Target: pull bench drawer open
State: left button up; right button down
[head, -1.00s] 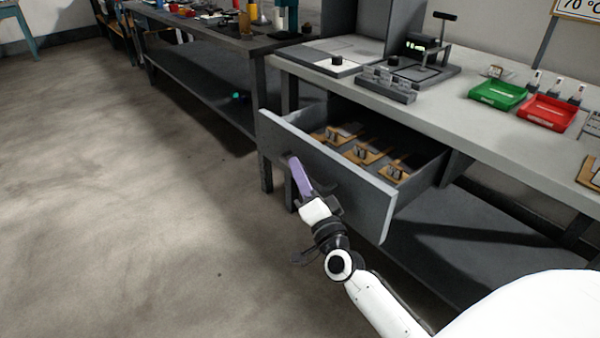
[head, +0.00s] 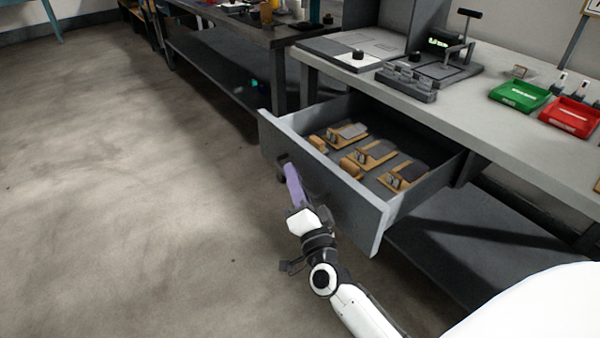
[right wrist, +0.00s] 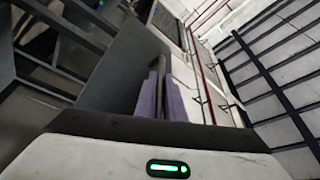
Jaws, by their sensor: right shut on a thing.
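The grey bench drawer (head: 340,192) stands well out from under the light-topped bench (head: 470,110), in the head view. Several wooden pieces with dark parts lie inside it. My right gripper (head: 288,172) is at the drawer's front, with its purple fingers shut on the drawer handle (head: 281,160). The handle is mostly hidden by the fingers. In the right wrist view the purple fingers (right wrist: 160,97) are close together against the dark drawer front (right wrist: 125,75). My left gripper is not in view.
On the bench stand a green tray (head: 519,96), a red tray (head: 570,117) and a dark fixture with a lever (head: 450,62). A lower shelf (head: 470,245) lies under the bench. The floor (head: 130,200) left of the drawer is clear.

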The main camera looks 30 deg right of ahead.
jog(key=shift+f, duration=0.1)
jog(key=c, duration=2.1)
grip_release()
pick_arm(q)
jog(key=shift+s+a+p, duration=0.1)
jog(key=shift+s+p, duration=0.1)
jog(key=shift+p, duration=0.2)
pick_arm(e)
jog(key=v, duration=1)
jog(key=shift+s, duration=0.2)
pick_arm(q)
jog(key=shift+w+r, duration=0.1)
